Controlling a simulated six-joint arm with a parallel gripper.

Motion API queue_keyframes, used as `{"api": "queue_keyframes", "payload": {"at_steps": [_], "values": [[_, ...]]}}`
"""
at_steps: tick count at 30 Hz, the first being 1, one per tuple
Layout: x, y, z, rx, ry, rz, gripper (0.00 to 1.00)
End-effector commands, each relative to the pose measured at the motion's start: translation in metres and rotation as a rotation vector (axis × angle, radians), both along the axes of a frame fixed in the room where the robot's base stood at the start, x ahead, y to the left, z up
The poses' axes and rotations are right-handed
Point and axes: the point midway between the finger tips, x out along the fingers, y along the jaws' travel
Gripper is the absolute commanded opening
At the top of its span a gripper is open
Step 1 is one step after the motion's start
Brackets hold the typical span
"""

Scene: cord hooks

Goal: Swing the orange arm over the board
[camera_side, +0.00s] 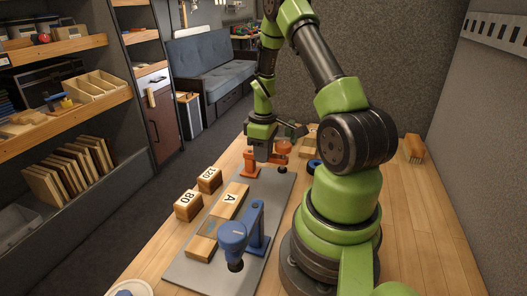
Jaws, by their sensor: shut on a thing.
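The orange arm (283,147) is at the far end of the grey base plate (274,196). It reaches to the right from its orange post (250,165), with a dark foot hanging below its outer end. The wooden board (231,200), marked A, lies on the plate nearer the camera, and the orange arm's outer end is to the right of it, not above it. My gripper (264,152) is low at the orange arm, between post and outer end, and shut on it. The fingertips are small and partly hidden.
Blocks marked 80 (188,205) and 120 (209,180) stand to the left. A blue ring (314,165) and a brush (414,148) lie to the right.

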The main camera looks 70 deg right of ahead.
Motion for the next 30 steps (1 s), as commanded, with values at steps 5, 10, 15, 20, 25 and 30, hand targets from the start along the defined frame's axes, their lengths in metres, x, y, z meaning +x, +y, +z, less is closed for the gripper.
{"api": "queue_keyframes", "payload": {"at_steps": [5, 10, 15, 20, 25, 30], "values": [[0.000, 0.001, 0.000, 0.000, 0.000, -0.016, 0.00], [0.000, 0.003, 0.000, 0.001, 0.001, -0.073, 0.00], [0.000, 0.007, 0.000, 0.001, 0.001, -0.185, 0.00], [0.002, 0.013, 0.000, 0.001, 0.001, -0.325, 0.00], [0.004, 0.018, 0.000, 0.001, 0.001, -0.487, 0.00], [0.007, 0.024, 0.000, 0.001, 0.002, -0.648, 0.00]]}}
